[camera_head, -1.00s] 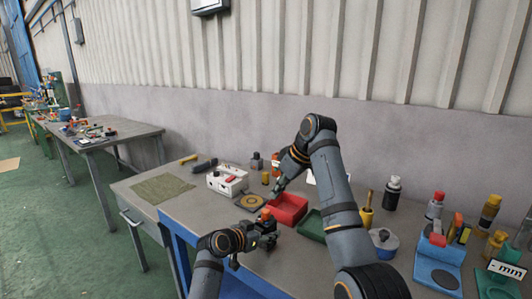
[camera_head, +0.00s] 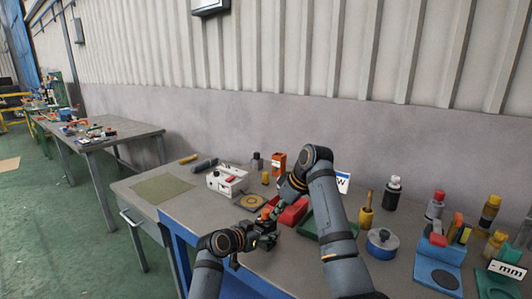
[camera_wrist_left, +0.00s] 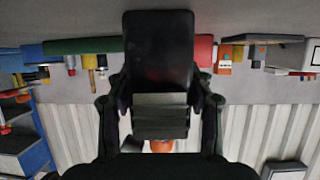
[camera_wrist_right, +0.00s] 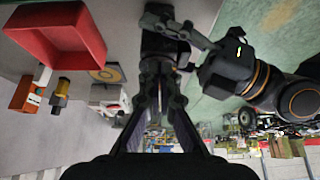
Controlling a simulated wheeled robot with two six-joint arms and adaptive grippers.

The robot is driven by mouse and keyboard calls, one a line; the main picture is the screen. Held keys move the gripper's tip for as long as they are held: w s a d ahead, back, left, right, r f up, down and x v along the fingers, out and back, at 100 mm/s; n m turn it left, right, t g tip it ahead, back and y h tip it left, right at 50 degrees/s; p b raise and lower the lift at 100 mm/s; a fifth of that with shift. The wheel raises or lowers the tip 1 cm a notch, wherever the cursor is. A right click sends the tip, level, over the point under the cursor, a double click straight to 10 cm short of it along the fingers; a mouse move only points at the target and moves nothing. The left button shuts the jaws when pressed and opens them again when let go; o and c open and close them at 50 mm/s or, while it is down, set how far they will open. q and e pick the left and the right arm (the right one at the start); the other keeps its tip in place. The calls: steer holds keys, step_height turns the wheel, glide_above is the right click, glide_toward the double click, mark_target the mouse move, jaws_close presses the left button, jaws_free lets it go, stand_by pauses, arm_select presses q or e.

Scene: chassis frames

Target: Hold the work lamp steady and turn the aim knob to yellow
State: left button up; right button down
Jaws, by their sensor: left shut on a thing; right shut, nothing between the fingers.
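The dark work lamp (camera_head: 266,224) is held up over the front edge of the bench. Its black flat body (camera_wrist_left: 160,50) fills the upper middle of the left wrist view. My left gripper (camera_head: 258,238) is shut on it. An orange part (camera_head: 267,212) shows at its top, also small in the left wrist view (camera_wrist_left: 161,146); I cannot tell whether this is the aim knob. My right gripper (camera_head: 276,211) is shut and empty, its tips close beside the lamp; contact cannot be told. In the right wrist view its fingers (camera_wrist_right: 160,62) point at the dark lamp. Colour marks are not readable.
A red tray (camera_head: 300,205) lies just behind the lamp and a green tray (camera_head: 308,226) to its right, partly hidden by my right arm. A white box (camera_head: 228,181) and a yellow-ringed disc (camera_head: 251,201) stand left. Bottles and a blue stand (camera_head: 438,265) crowd the right.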

steer(key=shift+w+a, duration=0.25)
stand_by(0.4)
steer(key=shift+w+d, duration=0.15)
steer(key=shift+w, duration=0.05)
stand_by(0.6)
steer(key=shift+s+d+r, duration=0.1)
steer(key=shift+s+d, duration=0.15)
steer(key=shift+d, duration=0.1)
step_height(320, 180, up, 6)
steer(key=shift+f, duration=0.1)
stand_by(0.3)
